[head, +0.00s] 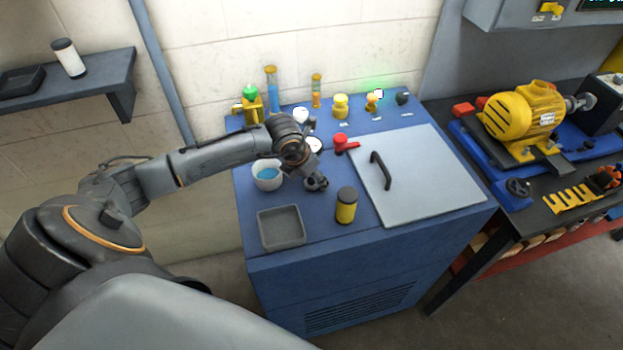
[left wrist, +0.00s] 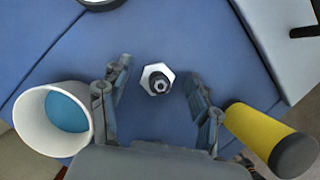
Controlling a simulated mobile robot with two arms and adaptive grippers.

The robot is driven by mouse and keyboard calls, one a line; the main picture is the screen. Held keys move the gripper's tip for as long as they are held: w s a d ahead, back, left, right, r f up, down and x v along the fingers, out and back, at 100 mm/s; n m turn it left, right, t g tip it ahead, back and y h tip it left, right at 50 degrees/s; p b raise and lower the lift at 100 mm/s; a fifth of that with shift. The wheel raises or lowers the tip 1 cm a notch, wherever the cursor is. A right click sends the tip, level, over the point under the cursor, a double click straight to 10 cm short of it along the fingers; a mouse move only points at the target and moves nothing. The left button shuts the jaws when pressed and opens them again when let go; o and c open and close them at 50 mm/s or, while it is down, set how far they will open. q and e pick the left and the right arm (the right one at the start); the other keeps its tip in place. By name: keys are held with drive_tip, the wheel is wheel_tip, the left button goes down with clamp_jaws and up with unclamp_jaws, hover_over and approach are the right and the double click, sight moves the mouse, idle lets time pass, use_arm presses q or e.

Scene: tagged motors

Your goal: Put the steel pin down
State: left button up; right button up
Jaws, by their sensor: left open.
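The steel pin (left wrist: 157,79) shows in the left wrist view as a pale hexagonal piece with a dark, round centre. It appears to stand on the blue cabinet top (head: 330,217). My left gripper (head: 316,183) is open, with one finger on each side of the pin and a visible gap to both. In the head view the gripper is low over the cabinet top, and I cannot make out the pin there. My right gripper is not in view.
A white cup of blue liquid (head: 267,175) and a yellow-black cylinder (head: 346,206) stand close on either side of the gripper. An empty grey tray (head: 281,228) is in front. A grey lid with a black handle (head: 430,185) covers the right side. Valves and gauges line the back.

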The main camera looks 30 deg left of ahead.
use_arm(q)
clamp_jaws()
drive_tip(key=shift+r, duration=0.1)
drive_tip(key=shift+r+b, duration=0.5)
drive_tip(key=shift+b, duration=0.1)
drive_tip(key=s+a+r+b, duration=0.4)
drive_tip(key=s+r+b, duration=0.4)
drive_tip(key=s+r, duration=0.3)
drive_tip(key=shift+s+r+b, duration=0.4)
drive_tip(key=shift+s, duration=0.8)
